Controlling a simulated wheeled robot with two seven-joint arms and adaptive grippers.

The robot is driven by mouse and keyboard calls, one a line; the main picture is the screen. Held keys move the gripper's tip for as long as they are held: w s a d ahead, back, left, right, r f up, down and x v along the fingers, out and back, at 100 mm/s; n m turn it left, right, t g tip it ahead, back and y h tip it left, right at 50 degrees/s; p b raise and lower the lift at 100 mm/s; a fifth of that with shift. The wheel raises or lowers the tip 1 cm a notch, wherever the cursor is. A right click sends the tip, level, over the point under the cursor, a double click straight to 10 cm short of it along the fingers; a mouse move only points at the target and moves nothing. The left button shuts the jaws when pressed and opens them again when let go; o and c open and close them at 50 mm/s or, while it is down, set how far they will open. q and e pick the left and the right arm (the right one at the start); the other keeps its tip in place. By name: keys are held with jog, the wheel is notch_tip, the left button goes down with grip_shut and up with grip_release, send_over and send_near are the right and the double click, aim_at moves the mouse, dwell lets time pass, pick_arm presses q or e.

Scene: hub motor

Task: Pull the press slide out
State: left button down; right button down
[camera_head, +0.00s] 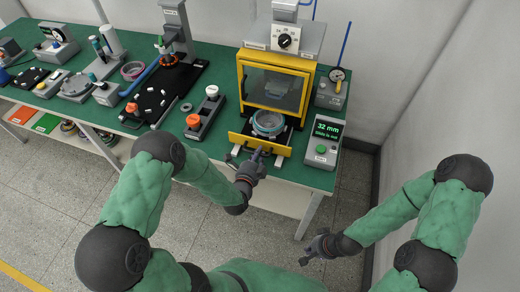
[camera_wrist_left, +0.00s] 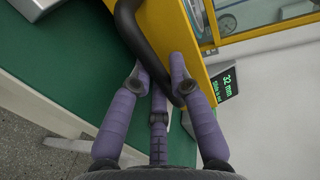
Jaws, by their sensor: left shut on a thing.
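The press (camera_head: 275,80) has a yellow frame with a clear window, at the back right of the green table. Its slide, with a yellow front plate (camera_head: 277,149), sticks out in front of the frame and carries a round grey ring part (camera_head: 268,123). My left gripper (camera_head: 257,155) is at the front plate, shut on the black slide handle (camera_wrist_left: 130,25); its purple fingers close around the bar in the left wrist view (camera_wrist_left: 160,85). My right gripper (camera_head: 312,252) hangs low beyond the table's front edge, touching nothing visible; its fingers are too small to judge.
A grey box with orange and white knobs (camera_head: 204,112) stands to the left. More fixtures fill the table's left side. Open floor (camera_head: 290,215) lies in front.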

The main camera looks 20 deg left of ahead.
pick_arm(q)
jog(key=c, duration=1.1)
grip_release()
jog(key=shift+c, duration=0.2)
jog(key=shift+s, duration=0.1)
jog(key=v, duration=1.2)
jog(key=s+d+f+n+g+h, duration=0.1)
jog(key=s+d+f+n+g, duration=0.2)
jog(key=s+f+n+g, duration=0.3)
jog(key=s+d+f+n+g+h, duration=0.2)
jog(key=s+d+f+n+g, duration=0.2)
jog(key=f+n+g, duration=0.5)
notch_tip(320, 180, down, 4)
jog(key=s+n, duration=0.2)
jog(key=n, duration=0.3)
jog(key=shift+d+f+n, duration=0.25)
jog(key=shift+n, duration=0.15)
